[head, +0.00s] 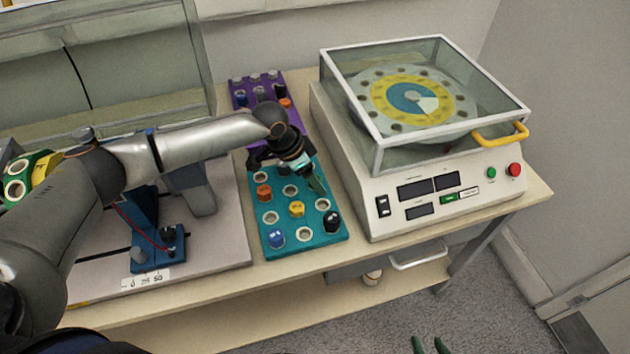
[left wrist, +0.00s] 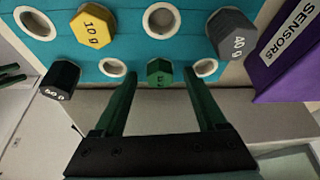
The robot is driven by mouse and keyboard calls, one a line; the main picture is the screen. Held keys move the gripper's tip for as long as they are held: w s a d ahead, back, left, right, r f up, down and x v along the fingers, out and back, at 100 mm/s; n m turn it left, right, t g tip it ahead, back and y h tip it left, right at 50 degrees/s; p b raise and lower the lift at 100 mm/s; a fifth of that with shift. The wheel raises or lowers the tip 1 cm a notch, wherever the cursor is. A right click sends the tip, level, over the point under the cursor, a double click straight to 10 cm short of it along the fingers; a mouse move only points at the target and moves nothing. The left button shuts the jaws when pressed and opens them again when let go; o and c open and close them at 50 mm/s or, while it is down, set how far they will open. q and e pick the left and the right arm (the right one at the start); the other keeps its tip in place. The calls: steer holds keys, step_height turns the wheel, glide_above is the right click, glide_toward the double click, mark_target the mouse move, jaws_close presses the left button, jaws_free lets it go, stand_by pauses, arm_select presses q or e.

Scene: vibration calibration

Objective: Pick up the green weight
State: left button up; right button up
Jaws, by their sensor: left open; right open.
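In the left wrist view, the green weight (left wrist: 159,72) sits in a hole of the teal rack (left wrist: 130,52). My left gripper (left wrist: 160,82) is open, with its two green fingers either side of the weight, not closed on it. In the head view, my left gripper (head: 308,175) is over the right part of the teal rack (head: 285,243), and I cannot make out the green weight there. My right gripper (head: 430,346) is open and empty at the bottom edge, in front of the table.
On the teal rack are a yellow weight (head: 297,209), a blue weight (head: 276,238), an orange weight (head: 264,192) and a black weight (head: 332,221). A purple rack (head: 239,98) stands behind. A lidded machine (head: 350,205) stands close on the right.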

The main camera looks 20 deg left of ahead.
arm_select(q)
jaws_close()
stand_by(0.4)
steer(key=shift+r, duration=0.1)
